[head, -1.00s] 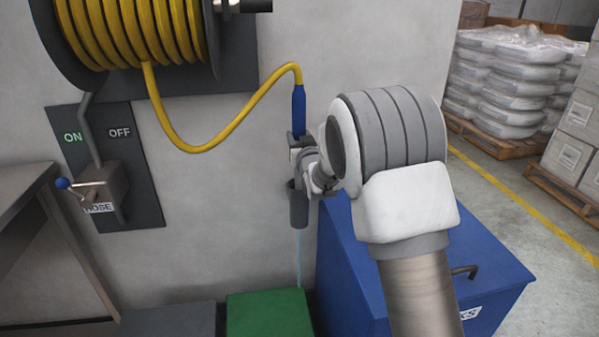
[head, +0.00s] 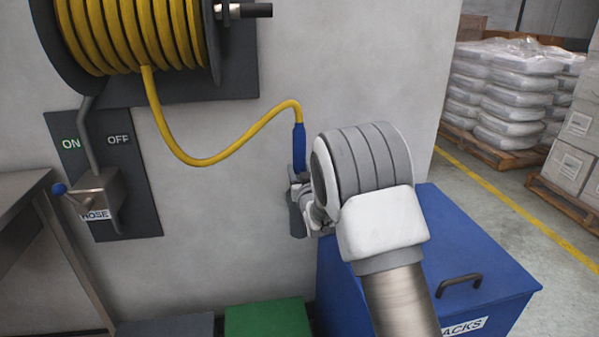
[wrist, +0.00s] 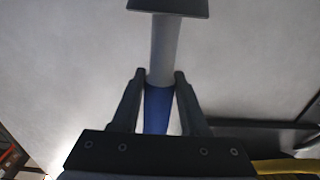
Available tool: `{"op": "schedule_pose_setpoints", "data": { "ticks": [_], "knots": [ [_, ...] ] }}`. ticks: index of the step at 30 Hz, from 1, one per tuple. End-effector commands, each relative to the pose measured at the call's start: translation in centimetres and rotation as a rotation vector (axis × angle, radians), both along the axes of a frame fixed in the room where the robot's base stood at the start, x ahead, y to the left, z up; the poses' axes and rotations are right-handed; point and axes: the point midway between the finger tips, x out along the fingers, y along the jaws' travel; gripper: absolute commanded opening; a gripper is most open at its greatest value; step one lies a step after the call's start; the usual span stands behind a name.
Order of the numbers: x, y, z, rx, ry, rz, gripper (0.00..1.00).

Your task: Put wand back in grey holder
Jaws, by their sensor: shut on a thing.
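The wand has a blue handle (head: 299,147) with a yellow hose (head: 215,160) at its top, upright near the wall. My gripper (head: 299,180) is shut on the wand below the visible blue part. In the wrist view, the fingers (wrist: 158,78) close around the blue handle (wrist: 157,110), and a light grey shaft runs beyond them to a dark plate-like piece.
A hose reel (head: 135,35) hangs upper left. A valve with a blue-knobbed lever (head: 60,189) is below it, lever toward ON. A blue bin (head: 470,255) stands under my arm, a green box (head: 268,318) below the holder. A steel table (head: 25,185) is left.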

Motion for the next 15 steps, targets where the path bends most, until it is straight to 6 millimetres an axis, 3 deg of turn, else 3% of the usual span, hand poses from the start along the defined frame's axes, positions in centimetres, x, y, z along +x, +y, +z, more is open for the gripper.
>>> {"op": "schedule_pose_setpoints", "data": {
  "ticks": [1,6,15],
  "knots": [
    [0.00,-0.01,-0.19,0.000,0.000,0.000,0.46],
    [0.00,0.00,-0.09,0.000,0.000,0.000,0.74],
    [0.00,0.00,0.02,0.000,0.000,0.000,0.74]
  ]
}}
